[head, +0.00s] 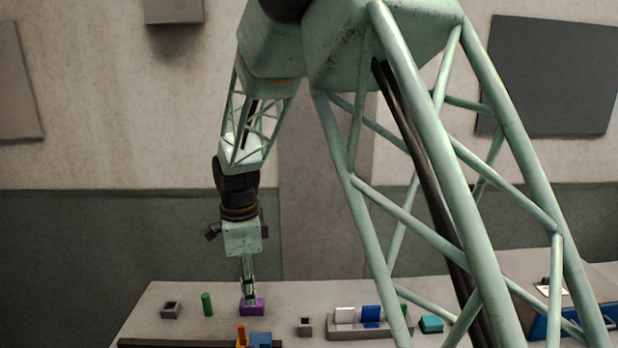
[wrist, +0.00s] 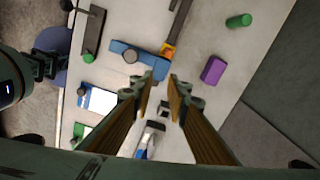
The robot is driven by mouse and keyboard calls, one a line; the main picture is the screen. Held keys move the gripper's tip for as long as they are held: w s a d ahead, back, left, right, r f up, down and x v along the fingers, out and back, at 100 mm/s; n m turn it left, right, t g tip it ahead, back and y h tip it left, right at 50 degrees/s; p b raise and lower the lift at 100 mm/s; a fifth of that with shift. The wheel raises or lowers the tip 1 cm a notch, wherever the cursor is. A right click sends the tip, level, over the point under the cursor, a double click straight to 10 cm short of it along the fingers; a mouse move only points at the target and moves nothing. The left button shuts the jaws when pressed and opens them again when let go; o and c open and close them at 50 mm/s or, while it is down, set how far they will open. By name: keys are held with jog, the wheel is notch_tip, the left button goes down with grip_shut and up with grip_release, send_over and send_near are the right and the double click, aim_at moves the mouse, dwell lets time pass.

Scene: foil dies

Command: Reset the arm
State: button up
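My gripper (head: 249,298) points down over the table (head: 190,290) in the head view. In the wrist view its two fingers (wrist: 162,80) stand apart with a gap between the tips, and nothing is held between them. A purple block (head: 259,306) lies behind the fingertips in the head view. In the wrist view the purple block (wrist: 213,70) lies to the right of the fingers, apart from them. My arm reaches down from the upper middle of the head view.
A green cylinder (head: 207,304) and a small dark-topped grey block (head: 171,310) stand on the left. A grey tray (head: 345,330) holds white and blue blocks. A teal block (head: 431,324) is further right. A blue bar (wrist: 140,58) with an orange piece (wrist: 168,50) lies beyond the fingertips.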

jog(key=s+d+r+n, duration=0.3)
jog(key=s+d+r, duration=0.25)
jog(key=d, duration=0.25)
jog(key=s+d+r+n+t+b, duration=0.1)
jog(key=s+d+r+n, duration=0.1)
jog(key=s+d+r, duration=0.45)
jog(key=s+d+r+n, duration=0.35)
jog(key=d+r, duration=0.35)
jog(key=d, duration=0.3)
jog(key=s+d+n+t+b, duration=0.1)
jog(key=s+d, duration=0.3)
jog(key=s, duration=0.4)
jog(key=s+d+r+n+t+b, duration=0.1)
jog(key=s+d+n, duration=0.2)
jog(key=s, duration=0.4)
jog(key=s+d+n+b, duration=0.1)
jog(key=s+d+n, duration=0.1)
jog(key=s+d, duration=0.3)
jog(key=shift+s+d+r+t, duration=0.25)
jog(key=shift+s+d+t, duration=0.15)
jog(key=shift+s, duration=1.4)
